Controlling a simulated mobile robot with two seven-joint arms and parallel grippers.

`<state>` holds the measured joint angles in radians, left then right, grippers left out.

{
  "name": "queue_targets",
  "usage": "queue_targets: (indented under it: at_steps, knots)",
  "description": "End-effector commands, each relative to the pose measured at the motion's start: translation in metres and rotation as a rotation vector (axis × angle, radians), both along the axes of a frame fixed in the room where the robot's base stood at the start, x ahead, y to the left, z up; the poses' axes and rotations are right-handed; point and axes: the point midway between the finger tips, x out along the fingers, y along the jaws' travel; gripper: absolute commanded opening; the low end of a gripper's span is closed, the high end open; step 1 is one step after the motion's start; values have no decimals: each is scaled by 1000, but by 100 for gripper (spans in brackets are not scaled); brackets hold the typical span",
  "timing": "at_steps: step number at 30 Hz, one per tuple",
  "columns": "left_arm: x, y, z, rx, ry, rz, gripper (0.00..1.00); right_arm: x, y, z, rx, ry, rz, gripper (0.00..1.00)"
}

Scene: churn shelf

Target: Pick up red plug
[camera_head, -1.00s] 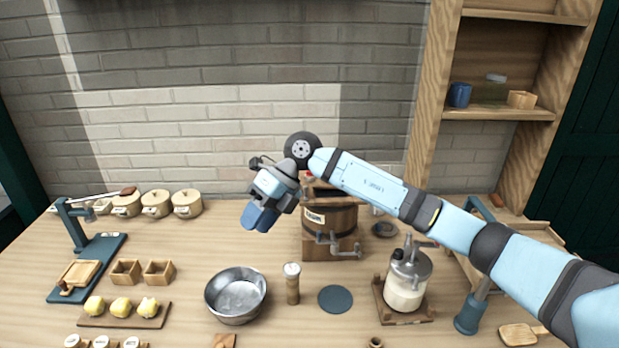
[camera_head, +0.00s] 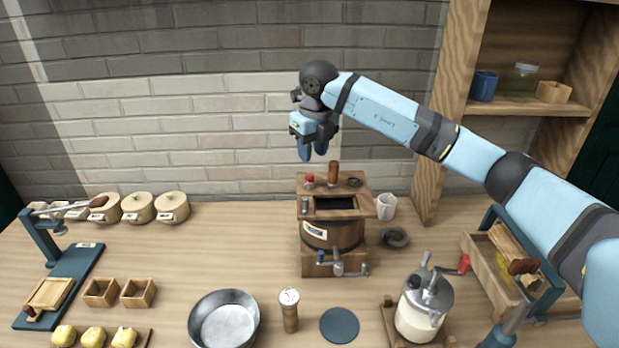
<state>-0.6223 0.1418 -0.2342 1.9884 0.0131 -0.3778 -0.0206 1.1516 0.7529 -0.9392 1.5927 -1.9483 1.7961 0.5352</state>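A small red plug (camera_head: 310,179) stands on the top left of a wooden barrel churn (camera_head: 332,236). My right gripper (camera_head: 312,153) hangs above the churn top, with its blue fingers pointing down. The two fingers look apart, with nothing seen between them. The gripper appears just above and close to the red plug in the picture; the exact gap in depth is hard to tell. My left gripper is not in view.
A wooden upright handle (camera_head: 333,173) rises beside the plug. A white mug (camera_head: 386,207) stands right of the churn. A metal bowl (camera_head: 224,322), a shaker (camera_head: 289,311) and a glass jar churn (camera_head: 421,312) stand in front. A wooden shelf (camera_head: 520,107) is at right.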

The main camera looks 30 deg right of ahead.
Motion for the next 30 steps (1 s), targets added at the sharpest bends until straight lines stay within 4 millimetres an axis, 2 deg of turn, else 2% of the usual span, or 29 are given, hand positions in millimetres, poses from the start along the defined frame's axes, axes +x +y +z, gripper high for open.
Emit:
queue_targets:
  at_steps: [3, 11, 19, 27, 30]
  knots:
    - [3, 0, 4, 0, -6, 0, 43, 2, 1, -15, 2, 1, 1, 34]
    - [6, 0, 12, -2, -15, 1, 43, 5, 0, -30, 2, 1, 0, 34]
    - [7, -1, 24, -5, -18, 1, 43, 12, -1, -68, 2, 2, 1, 34]
    - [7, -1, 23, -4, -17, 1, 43, 14, -1, -74, 2, -2, 1, 34]
    - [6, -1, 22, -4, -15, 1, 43, 14, -1, -74, 2, -2, 1, 11]
